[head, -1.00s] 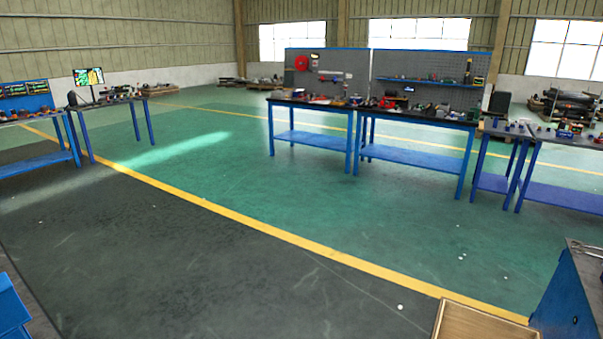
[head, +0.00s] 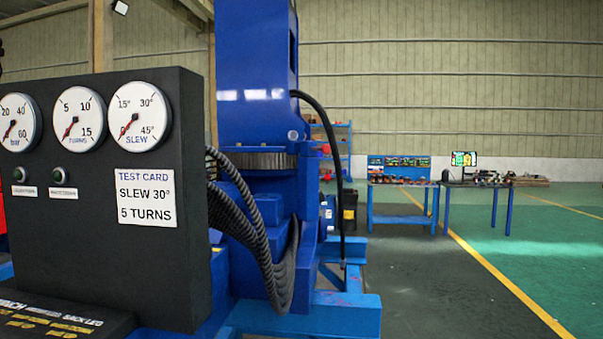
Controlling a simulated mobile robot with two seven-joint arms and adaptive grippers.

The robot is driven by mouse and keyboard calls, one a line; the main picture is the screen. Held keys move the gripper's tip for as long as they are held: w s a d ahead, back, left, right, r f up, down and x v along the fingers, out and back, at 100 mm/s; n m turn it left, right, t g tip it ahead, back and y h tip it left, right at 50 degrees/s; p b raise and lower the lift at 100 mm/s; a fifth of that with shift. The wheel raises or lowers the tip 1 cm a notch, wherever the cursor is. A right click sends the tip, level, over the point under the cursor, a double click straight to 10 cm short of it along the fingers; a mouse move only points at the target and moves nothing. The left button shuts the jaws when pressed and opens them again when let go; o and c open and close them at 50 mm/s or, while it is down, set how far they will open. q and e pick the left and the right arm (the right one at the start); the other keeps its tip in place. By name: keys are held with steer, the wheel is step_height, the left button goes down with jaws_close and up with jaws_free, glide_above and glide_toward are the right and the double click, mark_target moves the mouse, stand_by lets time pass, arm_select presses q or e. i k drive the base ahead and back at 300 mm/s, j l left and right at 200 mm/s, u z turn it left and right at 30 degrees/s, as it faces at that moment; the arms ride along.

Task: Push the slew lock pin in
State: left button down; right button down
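The blue crane column (head: 256,75) stands on its base just right of a dark gauge panel. A toothed slew ring (head: 265,160) shows beneath the column. A small round light-coloured end (head: 293,135) shows low on the column, above the ring; I cannot tell whether it is the slew lock pin. The slew gauge (head: 139,117) has its needle toward the lower left, near zero. A test card (head: 146,198) reads "SLEW 30°, 5 TURNS". Neither of my grippers is in view.
The dark gauge panel (head: 90,240) fills the near left. Black corrugated hoses (head: 262,245) hang in front of the crane base. A blue frame foot (head: 335,315) juts out right of it. Blue workbenches (head: 400,205) stand farther back. The floor at right is clear.

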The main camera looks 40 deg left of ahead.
mark_target(325, 149)
steer(key=k+u, duration=0.1)
steer(key=u, duration=0.25)
steer(key=k+u, duration=0.1)
steer(key=u, duration=0.3)
steer(key=k+j+u, duration=0.1)
steer(key=u, duration=0.25)
